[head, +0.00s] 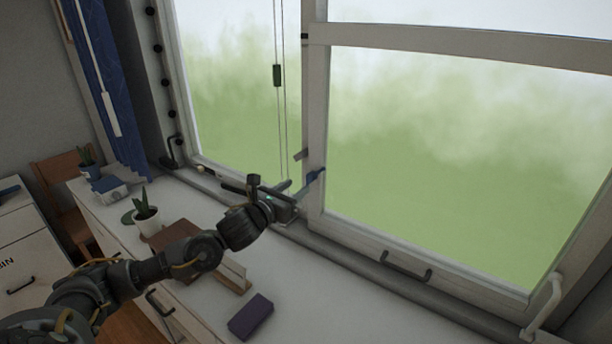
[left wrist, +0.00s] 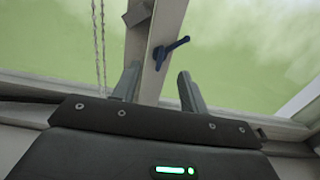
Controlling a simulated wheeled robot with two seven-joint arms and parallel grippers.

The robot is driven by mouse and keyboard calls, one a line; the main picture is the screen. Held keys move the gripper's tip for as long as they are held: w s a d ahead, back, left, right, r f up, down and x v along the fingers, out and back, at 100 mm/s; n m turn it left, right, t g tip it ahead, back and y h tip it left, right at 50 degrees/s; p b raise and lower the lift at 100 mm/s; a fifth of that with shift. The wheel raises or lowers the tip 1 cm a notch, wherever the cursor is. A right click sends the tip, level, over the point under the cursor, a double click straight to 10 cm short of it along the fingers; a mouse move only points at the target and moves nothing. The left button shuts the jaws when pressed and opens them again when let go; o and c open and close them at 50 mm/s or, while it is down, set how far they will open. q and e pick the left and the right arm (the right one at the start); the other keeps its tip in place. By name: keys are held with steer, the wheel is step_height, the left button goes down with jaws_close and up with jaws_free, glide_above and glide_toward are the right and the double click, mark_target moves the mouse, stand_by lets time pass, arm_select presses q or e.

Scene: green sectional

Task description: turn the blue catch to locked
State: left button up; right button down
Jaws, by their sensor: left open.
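The blue catch (head: 314,175) is a small lever on the window's middle upright, low down near the sill. In the left wrist view the blue catch (left wrist: 170,50) shows a round hub, with its handle slanting up to the right. My left gripper (head: 300,188) reaches across the sill to the upright, its fingers close to the catch. In the left wrist view my left gripper (left wrist: 158,82) is open, and the catch shows beyond and between its fingertips, apart from them. My right gripper is not in view.
A grey-brown block (head: 301,155) sits on the upright above the catch. A cord with a dark green toggle (head: 277,75) hangs left of it. On the white sill are a potted plant (head: 146,215) and a purple block (head: 251,316). A dark handle (head: 405,268) is at lower right.

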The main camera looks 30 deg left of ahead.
mark_target(307, 179)
arm_select(q)
steer(key=w, duration=0.1)
steer(key=w+p, duration=0.1)
steer(key=w, duration=0.3)
steer(key=shift+d+r+p, duration=0.1)
steer(key=shift+d+p, duration=0.25)
steer(key=shift+w, duration=0.4)
steer(key=shift+c, duration=0.2)
steer(key=shift+s, duration=0.1)
jaws_close()
